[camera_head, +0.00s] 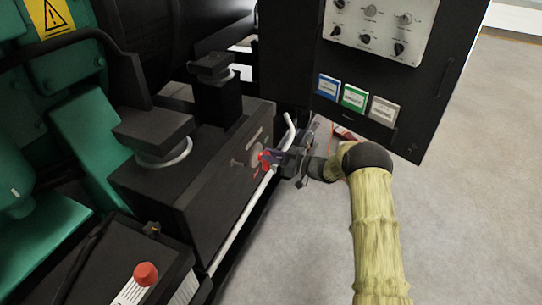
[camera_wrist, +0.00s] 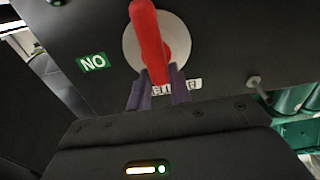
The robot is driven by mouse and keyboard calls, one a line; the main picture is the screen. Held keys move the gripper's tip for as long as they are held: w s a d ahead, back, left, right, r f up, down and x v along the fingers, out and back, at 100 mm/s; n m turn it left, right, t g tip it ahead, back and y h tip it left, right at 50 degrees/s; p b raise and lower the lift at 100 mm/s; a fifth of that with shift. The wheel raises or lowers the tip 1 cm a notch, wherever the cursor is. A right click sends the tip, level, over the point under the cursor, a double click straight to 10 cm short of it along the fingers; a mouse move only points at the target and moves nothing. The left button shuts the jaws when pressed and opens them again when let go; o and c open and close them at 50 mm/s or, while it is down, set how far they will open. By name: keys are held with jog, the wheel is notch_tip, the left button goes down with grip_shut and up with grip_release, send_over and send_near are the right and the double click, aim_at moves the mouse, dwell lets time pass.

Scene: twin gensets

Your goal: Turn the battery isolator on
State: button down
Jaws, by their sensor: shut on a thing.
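The battery isolator is a red handle (camera_wrist: 148,30) on a round grey plate (camera_wrist: 181,42), set in a dark panel face (camera_wrist: 215,75). In the wrist view the handle stands nearly upright in the picture, tilted slightly. A green label (camera_wrist: 93,63) left of the plate looks like "ON" upside down. A white label (camera_wrist: 190,86) below the plate is partly hidden by my fingers. My gripper (camera_wrist: 159,72) has its purple fingers on both sides of the handle's lower end, shut on it. In the head view my gripper (camera_head: 275,158) reaches the red handle (camera_head: 264,157) from the right.
A pale rail (camera_head: 238,222) runs below the isolator's panel. A red knob (camera_head: 145,273) is at the lower left. The grey floor (camera_head: 460,230) is clear at right.

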jog(key=n+b, duration=0.3)
jog(key=n, duration=0.1)
jog(key=s+f+n+b, duration=0.1)
jog(key=n+b, duration=0.2)
jog(key=n, duration=0.2)
jog(key=f+n+b, duration=0.1)
jog(key=n+b, duration=0.3)
jog(key=n, duration=0.1)
jog(key=shift+s+a, duration=0.25)
jog(key=shift+s, duration=0.1)
jog(key=shift+f+n+b, duration=0.1)
jog(key=shift+n+b, duration=1.55)
jog(key=shift+n, duration=0.25)
jog(key=c, duration=1.3)
grip_release()
